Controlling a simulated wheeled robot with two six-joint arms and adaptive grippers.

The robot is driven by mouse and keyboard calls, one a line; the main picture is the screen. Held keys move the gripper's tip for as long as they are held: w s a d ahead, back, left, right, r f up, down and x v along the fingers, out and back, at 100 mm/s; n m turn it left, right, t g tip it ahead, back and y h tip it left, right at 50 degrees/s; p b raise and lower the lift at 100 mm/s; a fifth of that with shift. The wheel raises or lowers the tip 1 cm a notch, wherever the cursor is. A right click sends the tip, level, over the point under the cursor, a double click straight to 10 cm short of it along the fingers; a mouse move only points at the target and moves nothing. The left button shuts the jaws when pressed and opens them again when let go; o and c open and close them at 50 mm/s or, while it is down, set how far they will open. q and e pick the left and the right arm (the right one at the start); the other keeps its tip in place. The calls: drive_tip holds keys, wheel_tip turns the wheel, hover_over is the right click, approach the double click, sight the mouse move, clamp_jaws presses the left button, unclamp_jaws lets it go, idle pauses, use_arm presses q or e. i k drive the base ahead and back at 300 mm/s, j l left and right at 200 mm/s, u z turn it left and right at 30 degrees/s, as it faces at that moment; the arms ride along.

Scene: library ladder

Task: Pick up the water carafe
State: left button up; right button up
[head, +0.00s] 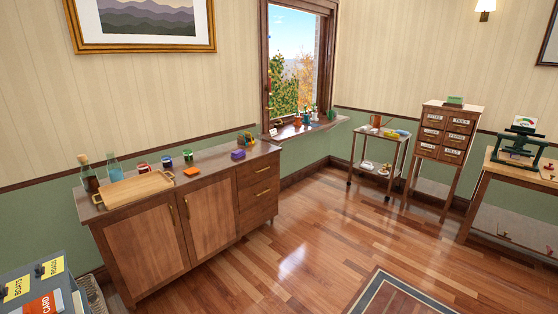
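A clear bluish glass vessel with a narrow neck, which looks like the water carafe (115,170), stands upright on the wooden sideboard (215,160) at the left, behind a tray. Its lower part is partly hidden by the tray. A darker brown bottle with a stopper (89,181) stands just left of it. Neither of my grippers is in view, and nothing is touching the carafe.
A light wooden tray (134,188) lies in front of the carafe. Small jars (188,156) and an orange item (193,172) stand to its right. Grey boxes with labels (40,285) fill the lower left corner. The wooden floor (290,260) before the sideboard is clear.

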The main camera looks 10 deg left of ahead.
sight(114, 170)
drive_tip(key=i+u, duration=0.5)
drive_tip(key=i+l+u, duration=0.35)
drive_tip(key=i+u, duration=0.15)
drive_tip(key=i, duration=0.15)
